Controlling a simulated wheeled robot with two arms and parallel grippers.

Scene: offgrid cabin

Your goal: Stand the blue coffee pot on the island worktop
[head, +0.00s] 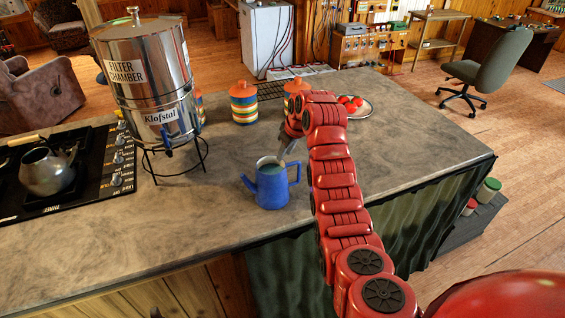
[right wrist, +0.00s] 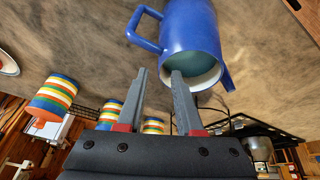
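The blue coffee pot (head: 272,188) stands upright on the island worktop (head: 235,165), with its lid off or absent and its pale inside showing. It also shows upside down in the right wrist view (right wrist: 190,32), its handle to the left and spout to the right. My right gripper (head: 287,153) reaches in above the pot's rim, partly hidden by its own wrist in the head view. In the right wrist view its two fingers (right wrist: 160,75) are apart; one overlaps the pot's mouth, the other is outside the rim. Whether they touch it is unclear. My left gripper is not in view.
A steel water filter (head: 148,75) on a black stand is left of the pot, with a stove and kettle (head: 47,172) beyond. Striped canisters (head: 243,103) and a plate of red fruit (head: 362,107) stand farther back. The worktop's right side is clear.

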